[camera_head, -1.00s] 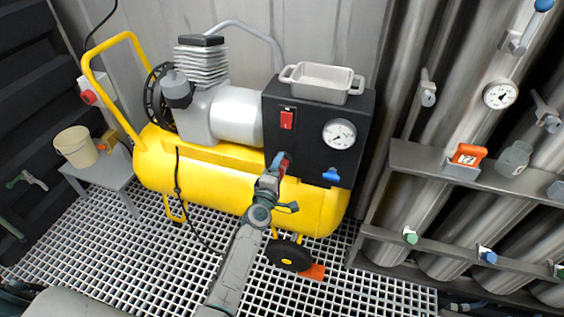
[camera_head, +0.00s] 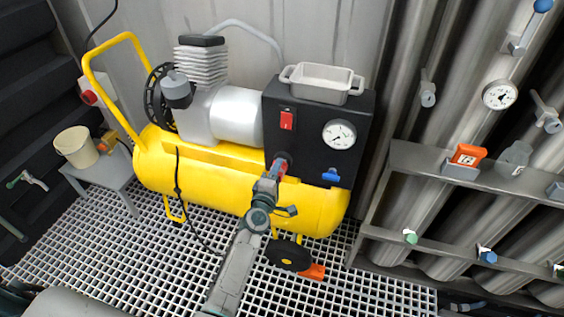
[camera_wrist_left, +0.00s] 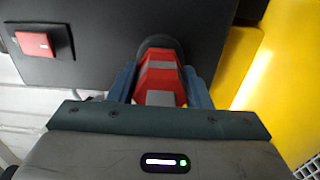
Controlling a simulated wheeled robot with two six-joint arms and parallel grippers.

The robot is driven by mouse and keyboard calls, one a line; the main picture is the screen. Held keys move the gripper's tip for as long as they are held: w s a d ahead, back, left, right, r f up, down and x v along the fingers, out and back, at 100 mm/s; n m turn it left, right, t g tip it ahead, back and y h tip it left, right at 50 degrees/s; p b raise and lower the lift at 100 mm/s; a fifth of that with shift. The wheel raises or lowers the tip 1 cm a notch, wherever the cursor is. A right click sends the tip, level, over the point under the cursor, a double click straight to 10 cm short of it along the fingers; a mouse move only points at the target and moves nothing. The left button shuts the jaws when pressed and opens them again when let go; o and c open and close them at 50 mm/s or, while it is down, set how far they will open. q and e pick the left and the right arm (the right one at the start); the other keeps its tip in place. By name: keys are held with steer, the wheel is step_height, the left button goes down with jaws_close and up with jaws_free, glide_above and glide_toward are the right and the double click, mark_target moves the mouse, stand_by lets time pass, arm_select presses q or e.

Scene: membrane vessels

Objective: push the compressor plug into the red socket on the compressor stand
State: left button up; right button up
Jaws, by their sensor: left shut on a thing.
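The red socket (camera_head: 89,96) is on a white box at the left, above a small grey stand (camera_head: 100,172). An orange-yellow piece (camera_head: 110,140), likely the compressor plug, sits on the stand beside a bucket; a dark cable runs from it. My left gripper (camera_head: 270,179) is away from both, at the compressor's black panel. It is shut on a red knob-like piece (camera_head: 281,165) with a grey stripe; in the left wrist view the piece (camera_wrist_left: 160,75) stands between the fingers, against a dark round base on the panel. My right gripper is out of view.
The yellow compressor tank (camera_head: 220,185) fills the middle. A cream bucket (camera_head: 76,148) stands on the grey stand. A dark cable (camera_head: 178,190) hangs in front of the tank. The panel has a red switch (camera_head: 287,120) and a gauge (camera_head: 339,134). Steel vessels and a shelf (camera_head: 420,162) are right.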

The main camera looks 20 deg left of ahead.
arm_select(q)
steer(key=shift+s+a, duration=0.1)
steer(key=shift+s, duration=2.2)
